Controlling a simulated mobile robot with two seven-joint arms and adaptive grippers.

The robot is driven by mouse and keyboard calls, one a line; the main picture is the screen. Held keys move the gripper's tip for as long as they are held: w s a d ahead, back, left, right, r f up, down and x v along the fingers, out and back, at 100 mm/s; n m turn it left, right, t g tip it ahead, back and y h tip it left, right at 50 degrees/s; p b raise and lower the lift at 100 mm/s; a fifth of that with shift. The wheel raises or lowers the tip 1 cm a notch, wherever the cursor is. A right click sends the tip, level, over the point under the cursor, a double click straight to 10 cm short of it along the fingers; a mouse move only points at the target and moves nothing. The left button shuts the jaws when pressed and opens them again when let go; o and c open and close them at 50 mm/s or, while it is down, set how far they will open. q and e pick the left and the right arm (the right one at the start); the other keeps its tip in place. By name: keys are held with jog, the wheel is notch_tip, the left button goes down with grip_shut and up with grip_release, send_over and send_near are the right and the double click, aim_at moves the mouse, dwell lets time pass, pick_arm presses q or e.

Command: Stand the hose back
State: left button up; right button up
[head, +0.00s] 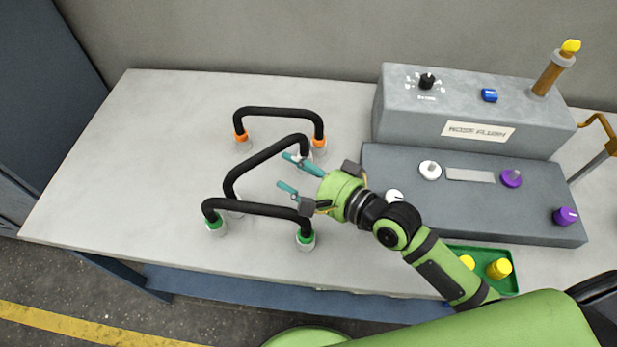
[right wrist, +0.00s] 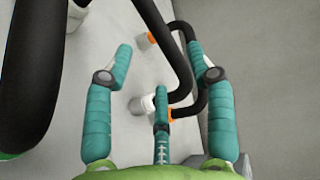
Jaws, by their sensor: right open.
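Three black arched hoses are on the table. The back one (head: 280,112) has orange ends, and the front one (head: 255,209) has green ends. The middle one (head: 262,157) runs diagonally between them with pale ends; I cannot tell whether it leans. My right gripper (head: 294,178) is open and empty, just right of the middle hose, above the front hose's right end. In the right wrist view its teal fingers (right wrist: 160,75) are spread, with a black hose (right wrist: 170,45) passing between or beyond them; contact is unclear. My left gripper is not in view.
A grey console (head: 470,205) with white and purple knobs stands right, below a raised grey box (head: 480,110) with a yellow-topped post (head: 556,68). A green tray (head: 510,270) holds yellow pieces at the front right. The table's left side (head: 130,160) is clear.

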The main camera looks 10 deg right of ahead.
jog(key=shift+v, duration=1.75)
